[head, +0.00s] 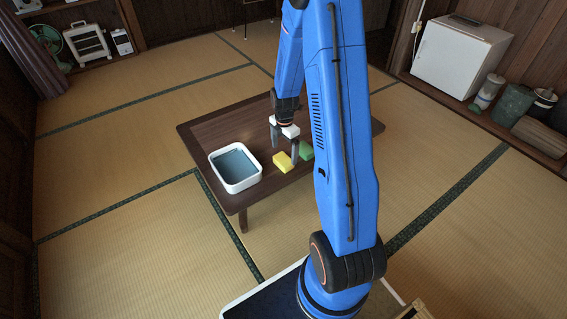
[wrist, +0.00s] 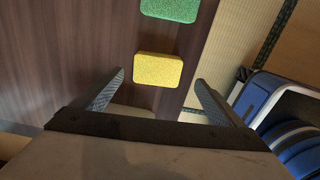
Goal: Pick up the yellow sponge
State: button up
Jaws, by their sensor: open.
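The yellow sponge (head: 283,162) lies on the low dark wooden table (head: 205,128), close to its front edge. In the wrist view the yellow sponge (wrist: 158,70) is a rounded block ahead of the fingertips, roughly midway between them sideways. My gripper (head: 283,146) is over the table, just above and around the far side of the sponge. In the wrist view my gripper (wrist: 157,80) has its two fingers wide apart with nothing between them. Whether a finger touches the sponge cannot be told.
A green sponge (head: 306,150) lies right of the yellow one, partly behind my arm; it also shows in the wrist view (wrist: 171,8). A white basin (head: 235,186) with a blue-grey inside stands left on the table. The table's left back is clear.

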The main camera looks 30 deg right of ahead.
aim_at(284, 159)
jog(key=shift+w+f, duration=0.15)
jog(key=shift+f, duration=1.2)
jog(key=shift+w+f, duration=0.1)
jog(key=shift+f, duration=1.2)
jog(key=c, duration=1.1)
